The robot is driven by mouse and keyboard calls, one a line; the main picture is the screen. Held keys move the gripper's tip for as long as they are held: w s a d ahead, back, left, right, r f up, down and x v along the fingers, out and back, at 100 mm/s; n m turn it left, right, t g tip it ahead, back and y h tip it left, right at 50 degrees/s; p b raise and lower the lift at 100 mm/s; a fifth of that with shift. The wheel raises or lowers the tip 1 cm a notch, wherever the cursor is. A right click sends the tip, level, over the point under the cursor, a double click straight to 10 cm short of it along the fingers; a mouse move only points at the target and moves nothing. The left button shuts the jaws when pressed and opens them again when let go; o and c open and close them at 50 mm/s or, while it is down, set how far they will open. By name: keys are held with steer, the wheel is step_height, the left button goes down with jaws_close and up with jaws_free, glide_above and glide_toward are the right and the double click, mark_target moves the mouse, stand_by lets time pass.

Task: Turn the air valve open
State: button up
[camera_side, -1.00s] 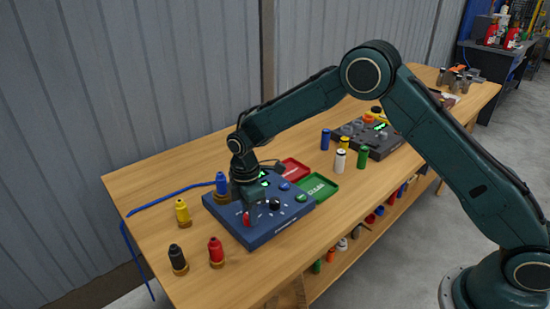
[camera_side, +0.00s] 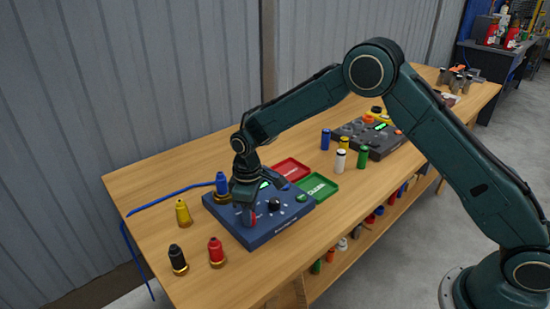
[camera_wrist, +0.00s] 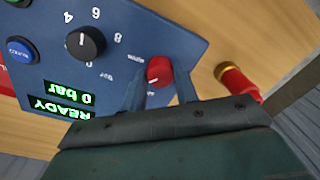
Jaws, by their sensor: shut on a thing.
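The air valve seems to be the red knob (camera_wrist: 159,71) with a white pointer mark, on the face of the blue control panel (camera_wrist: 150,25). In the wrist view my gripper (camera_wrist: 160,84) has one finger on each side of the knob and is shut on it. In the side view my gripper (camera_side: 248,212) reaches down to the front left of the panel, and only a sliver of the red knob (camera_side: 254,217) shows. The panel's displays (camera_wrist: 66,104) read READY and 0 bar.
A black dial (camera_wrist: 86,42) with numbers and a blue button (camera_wrist: 20,50) share the panel. Red (camera_side: 291,169) and green (camera_side: 318,187) trays lie behind right.

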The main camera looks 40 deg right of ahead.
steer(key=m, duration=0.5)
steer(key=shift+m, duration=0.3)
steer(key=shift+m+t, duration=0.3)
steer(key=shift+m, duration=1.9)
steer(key=o, duration=1)
steer(key=shift+c, duration=0.2)
steer(key=shift+r, duration=0.1)
step_height(320, 180, up, 14)
steer(key=shift+d, duration=0.35)
steer(key=shift+s, duration=0.1)
